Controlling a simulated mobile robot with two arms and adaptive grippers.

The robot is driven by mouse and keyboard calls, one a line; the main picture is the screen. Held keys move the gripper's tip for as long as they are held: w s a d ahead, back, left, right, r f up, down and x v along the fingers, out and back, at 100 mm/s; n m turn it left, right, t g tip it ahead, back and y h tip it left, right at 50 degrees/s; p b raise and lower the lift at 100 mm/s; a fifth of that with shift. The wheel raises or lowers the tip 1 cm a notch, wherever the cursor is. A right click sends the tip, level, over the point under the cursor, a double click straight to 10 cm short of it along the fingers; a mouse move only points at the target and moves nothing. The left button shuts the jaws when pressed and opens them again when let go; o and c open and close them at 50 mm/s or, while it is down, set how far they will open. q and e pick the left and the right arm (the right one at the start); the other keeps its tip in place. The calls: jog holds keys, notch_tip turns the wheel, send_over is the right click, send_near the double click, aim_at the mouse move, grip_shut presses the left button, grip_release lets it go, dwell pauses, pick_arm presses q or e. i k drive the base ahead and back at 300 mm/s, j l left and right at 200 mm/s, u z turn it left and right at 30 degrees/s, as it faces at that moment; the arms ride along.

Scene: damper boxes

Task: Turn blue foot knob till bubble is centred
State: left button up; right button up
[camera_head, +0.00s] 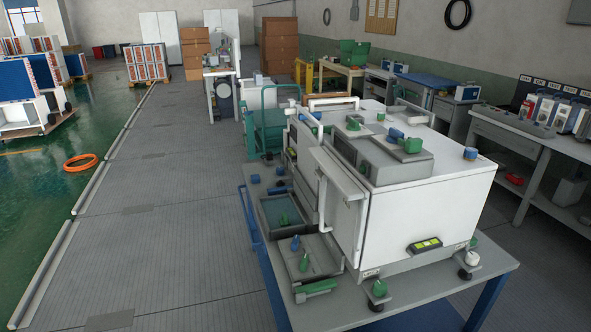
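A large white box (432,212) stands on a grey table (497,272) with blue legs. A dark-framed level (425,246) with a yellow-green window is low on its front face; the bubble's position is too small to tell. At the front feet I see a green knob (379,288) at the left corner and a white knob (472,258) at the right. Small blue knob-like parts lie at the box's far left, one on the table (254,178) and another beside it (280,171); I cannot tell whether either is on a foot. Neither gripper is in view.
A blue-capped part (470,154) and several green and blue parts sit on top of the box. Trays (289,213) with small parts fill the table's left side. A workbench (510,134) stands at right. The grey floor (175,200) at left is clear.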

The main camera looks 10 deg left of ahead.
aim_at(279, 171)
jog(key=i+j, duration=0.1)
jog(key=j, duration=0.65)
jog(key=i+j+z, duration=0.1)
jog(key=j, duration=0.25)
jog(key=i+j, duration=0.3)
jog(key=i+j+z, duration=0.15)
jog(key=j, duration=0.25)
jog(key=i+j, duration=0.2)
jog(key=j, duration=0.2)
jog(key=i+j+z, duration=0.15)
jog(key=j, duration=0.2)
jog(key=i+j+z, duration=0.1)
jog(key=j, duration=0.3)
jog(key=i+j, duration=0.25)
jog(key=j, duration=0.2)
jog(key=z, duration=0.05)
